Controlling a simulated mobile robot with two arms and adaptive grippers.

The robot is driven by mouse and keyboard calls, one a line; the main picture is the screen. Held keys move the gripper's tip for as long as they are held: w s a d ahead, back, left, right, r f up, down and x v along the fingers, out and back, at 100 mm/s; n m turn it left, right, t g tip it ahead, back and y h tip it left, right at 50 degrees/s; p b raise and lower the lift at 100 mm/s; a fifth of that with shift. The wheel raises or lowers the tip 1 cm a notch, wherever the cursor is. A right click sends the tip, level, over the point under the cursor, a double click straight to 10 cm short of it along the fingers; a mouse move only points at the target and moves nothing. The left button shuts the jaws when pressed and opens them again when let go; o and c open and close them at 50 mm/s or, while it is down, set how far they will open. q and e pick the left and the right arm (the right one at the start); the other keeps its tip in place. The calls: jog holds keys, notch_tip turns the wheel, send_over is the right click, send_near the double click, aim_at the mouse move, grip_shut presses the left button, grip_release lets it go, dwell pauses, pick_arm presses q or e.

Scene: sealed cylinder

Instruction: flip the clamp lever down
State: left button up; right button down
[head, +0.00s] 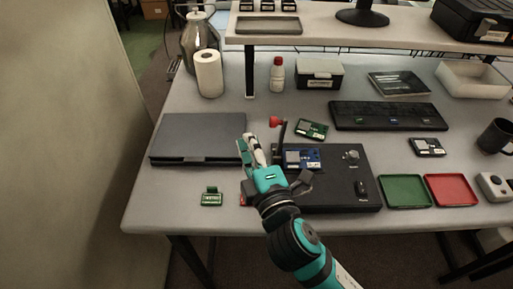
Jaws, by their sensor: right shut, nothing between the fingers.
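The clamp lever (282,133) stands roughly upright at the left end of a black fixture (340,192). Its red knob (275,122) is at the top. A blue circuit board (302,160) sits on the fixture beside the lever. My right gripper (248,142) is shut and empty, just left of the lever and a little below the knob in the picture. I see a gap between fingertips and knob, but cannot tell the depth. My right wrist hides the fixture's left front corner. My left gripper is not in view.
A grey closed laptop-like slab (198,138) lies left of my fingers. A small green board (211,198) lies in front of it, and another green board (312,129) lies behind the fixture. Green (403,191) and red (450,190) trays are at the right. A bottle (277,75) stands behind.

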jog(key=p+x, duration=0.1)
jog(key=x, duration=0.5)
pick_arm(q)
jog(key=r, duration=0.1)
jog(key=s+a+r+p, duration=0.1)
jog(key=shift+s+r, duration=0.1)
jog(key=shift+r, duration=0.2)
pick_arm(e)
jog(key=d, duration=0.4)
jog(key=shift+s+d+f, duration=0.1)
jog(key=shift+s+f, duration=0.1)
jog(key=shift+s, duration=0.1)
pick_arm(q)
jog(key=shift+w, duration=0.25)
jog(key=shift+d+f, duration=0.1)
